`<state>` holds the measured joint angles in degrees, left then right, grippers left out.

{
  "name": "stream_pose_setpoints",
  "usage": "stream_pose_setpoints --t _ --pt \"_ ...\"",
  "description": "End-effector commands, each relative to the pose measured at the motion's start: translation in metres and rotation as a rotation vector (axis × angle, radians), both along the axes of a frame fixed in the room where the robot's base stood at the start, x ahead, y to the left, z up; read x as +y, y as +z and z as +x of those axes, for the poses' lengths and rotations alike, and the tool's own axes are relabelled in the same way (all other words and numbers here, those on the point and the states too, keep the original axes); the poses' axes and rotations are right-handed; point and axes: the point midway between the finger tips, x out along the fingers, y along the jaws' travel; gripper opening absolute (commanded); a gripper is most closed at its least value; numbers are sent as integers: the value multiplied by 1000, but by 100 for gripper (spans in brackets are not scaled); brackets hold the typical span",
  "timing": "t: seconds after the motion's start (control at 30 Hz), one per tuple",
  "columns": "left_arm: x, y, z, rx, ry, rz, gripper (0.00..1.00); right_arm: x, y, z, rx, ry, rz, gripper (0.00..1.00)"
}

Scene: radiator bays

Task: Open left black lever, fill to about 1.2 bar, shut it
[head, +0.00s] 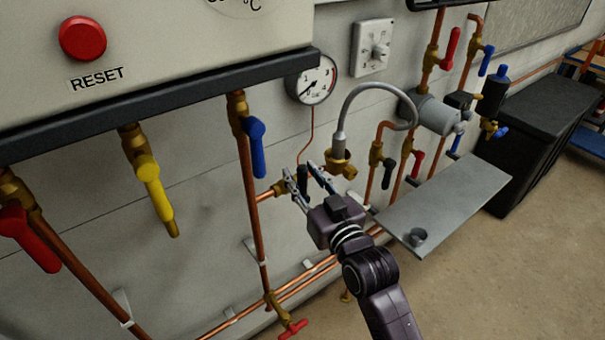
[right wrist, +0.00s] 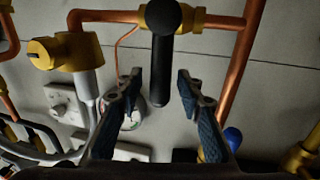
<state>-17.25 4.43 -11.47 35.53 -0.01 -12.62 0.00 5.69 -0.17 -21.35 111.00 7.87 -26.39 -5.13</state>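The left black lever (head: 302,178) sits on a brass valve (head: 280,188) branching from the copper pipe under the boiler. My right gripper (head: 308,184) is open, with one finger on each side of this lever. In the right wrist view the black lever (right wrist: 161,75) hangs down between the spread fingertips (right wrist: 159,88), with gaps visible on both sides. A second dark lever (head: 388,172) is on a valve further right. The round pressure gauge (head: 312,80) has its needle toward the lower left, at the low end; the exact reading is too small to tell. My left gripper is not in view.
A silver flexible hose (head: 352,98) arches close behind my gripper to a brass fitting (head: 340,162). A blue lever (head: 257,145) hangs to the left. A grey shelf (head: 445,208) stands right of my forearm. The floor at lower right is clear.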

Motion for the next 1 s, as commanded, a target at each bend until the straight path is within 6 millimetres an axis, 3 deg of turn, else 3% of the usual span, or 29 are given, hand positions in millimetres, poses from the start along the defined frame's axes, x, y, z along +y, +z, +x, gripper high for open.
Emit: stream_pose_setpoints --t 0.2,0.53,1.0 --pt "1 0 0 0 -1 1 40 0 0 0 1 0 0 34" --pt "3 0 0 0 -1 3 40 0 -1 0 1 0 0 0" --pt "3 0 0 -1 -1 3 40 1 -1 -1 -8 0 -16 0"
